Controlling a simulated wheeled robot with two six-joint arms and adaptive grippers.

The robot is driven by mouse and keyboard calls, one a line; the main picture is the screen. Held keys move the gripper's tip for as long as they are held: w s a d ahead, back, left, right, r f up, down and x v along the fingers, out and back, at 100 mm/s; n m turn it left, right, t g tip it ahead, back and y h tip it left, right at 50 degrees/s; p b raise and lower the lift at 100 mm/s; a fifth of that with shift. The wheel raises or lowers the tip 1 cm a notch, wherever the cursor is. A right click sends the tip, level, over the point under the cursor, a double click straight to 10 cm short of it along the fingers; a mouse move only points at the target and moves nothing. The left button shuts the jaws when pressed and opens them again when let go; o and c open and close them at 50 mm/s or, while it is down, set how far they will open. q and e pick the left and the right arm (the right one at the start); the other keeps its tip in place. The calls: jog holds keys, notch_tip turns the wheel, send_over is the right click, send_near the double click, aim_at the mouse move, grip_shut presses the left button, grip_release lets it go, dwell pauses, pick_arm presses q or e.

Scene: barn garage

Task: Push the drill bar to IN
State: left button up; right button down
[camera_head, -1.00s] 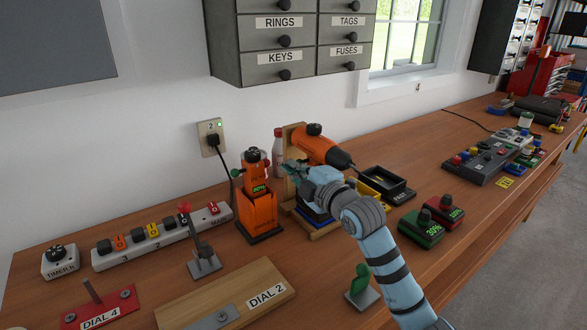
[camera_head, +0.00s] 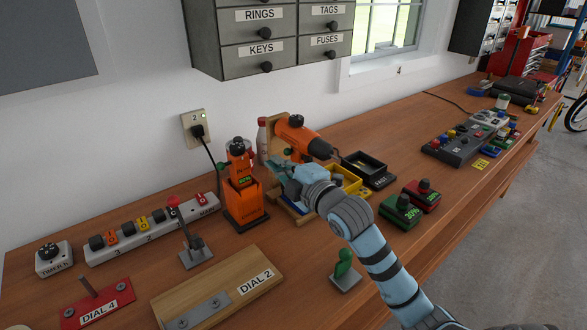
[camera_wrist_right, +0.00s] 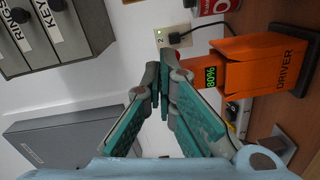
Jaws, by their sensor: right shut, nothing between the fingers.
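The orange drill (camera_head: 298,138) lies in a wooden stand (camera_head: 274,127) against the wall side of the bench, its dark chuck pointing right. No bar or IN marking on it can be made out; my right gripper and wrist cover its lower part and part of the stand. My right gripper (camera_head: 272,167) is in front of the stand, just below the drill; I cannot tell whether it touches. In the right wrist view its teal fingers (camera_wrist_right: 162,88) meet at the tips with nothing between them. My left gripper is out of view.
An orange driver in its holder (camera_head: 244,199) stands close left of the gripper; it also shows in the wrist view (camera_wrist_right: 258,62). A yellow bin (camera_head: 345,181) and black tray (camera_head: 369,168) are right. A power strip (camera_head: 150,236) and green lever (camera_head: 345,266) are nearby.

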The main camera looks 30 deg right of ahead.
jog(key=s, duration=0.7)
jog(key=shift+s+d, duration=0.2)
jog(key=shift+d, duration=0.15)
